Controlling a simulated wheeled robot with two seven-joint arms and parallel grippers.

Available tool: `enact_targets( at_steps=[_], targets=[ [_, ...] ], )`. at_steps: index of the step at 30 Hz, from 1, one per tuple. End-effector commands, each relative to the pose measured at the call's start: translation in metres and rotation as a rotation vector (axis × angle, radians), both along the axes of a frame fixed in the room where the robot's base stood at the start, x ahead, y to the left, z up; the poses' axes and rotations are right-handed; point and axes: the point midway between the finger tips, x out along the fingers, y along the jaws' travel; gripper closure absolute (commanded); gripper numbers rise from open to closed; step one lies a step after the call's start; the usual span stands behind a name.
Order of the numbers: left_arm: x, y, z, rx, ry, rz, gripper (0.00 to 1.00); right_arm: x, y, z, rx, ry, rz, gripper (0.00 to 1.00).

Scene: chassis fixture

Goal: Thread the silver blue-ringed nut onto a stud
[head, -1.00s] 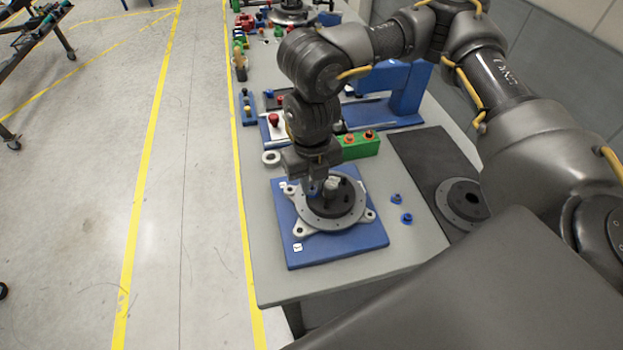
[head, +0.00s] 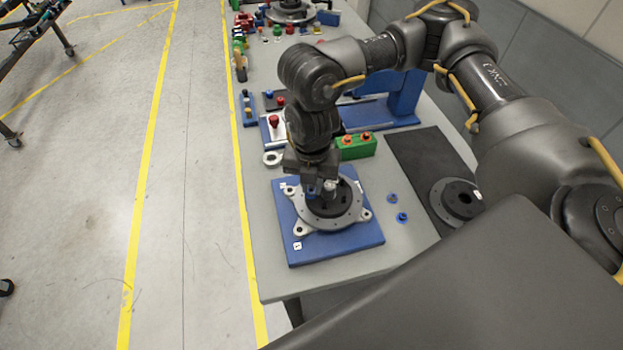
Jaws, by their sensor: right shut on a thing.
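My right gripper (head: 320,190) points down over the black hub (head: 338,203) of a grey round flange (head: 308,224) with several lugs. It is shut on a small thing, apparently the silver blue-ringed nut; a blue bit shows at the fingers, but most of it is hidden. A pale metallic bit also shows beside the fingers. I cannot tell whether the nut touches a stud; the studs are too small and covered to make out. Two small blue-ringed pieces (head: 403,217) lie on the table right of the fixture. My left gripper is not in view.
The flange sits on a blue plate (head: 360,251) on the grey table (head: 262,285). A green block (head: 357,147) with orange-red knobs and a pale ring (head: 272,158) are behind it. A black disc (head: 452,214) on a dark mat is at right. The front table is clear.

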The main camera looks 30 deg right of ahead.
Motion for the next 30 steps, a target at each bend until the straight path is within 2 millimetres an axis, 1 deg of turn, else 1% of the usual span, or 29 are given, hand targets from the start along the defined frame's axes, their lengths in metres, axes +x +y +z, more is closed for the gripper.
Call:
enact_targets(
  at_steps=[1, 8, 9, 14, 30],
  targets=[
    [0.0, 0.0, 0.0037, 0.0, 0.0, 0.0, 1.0, 0.0, -0.0004, 0.002, -0.001, 0.001, -0.019, 1.0],
    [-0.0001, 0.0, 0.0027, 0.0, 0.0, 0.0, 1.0, 0.0003, -0.0004, 0.0002, -0.001, -0.001, -0.035, 1.0],
    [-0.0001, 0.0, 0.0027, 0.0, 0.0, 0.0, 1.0, 0.0003, -0.0004, 0.0002, -0.001, -0.001, -0.035, 0.8],
    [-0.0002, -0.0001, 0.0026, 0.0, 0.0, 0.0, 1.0, -0.0001, -0.0006, 0.0, -0.001, 0.001, -0.033, 0.59],
    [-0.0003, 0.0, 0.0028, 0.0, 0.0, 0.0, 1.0, -0.0023, -0.0033, -0.001, -0.008, 0.008, -0.033, 0.58]
  ],
)
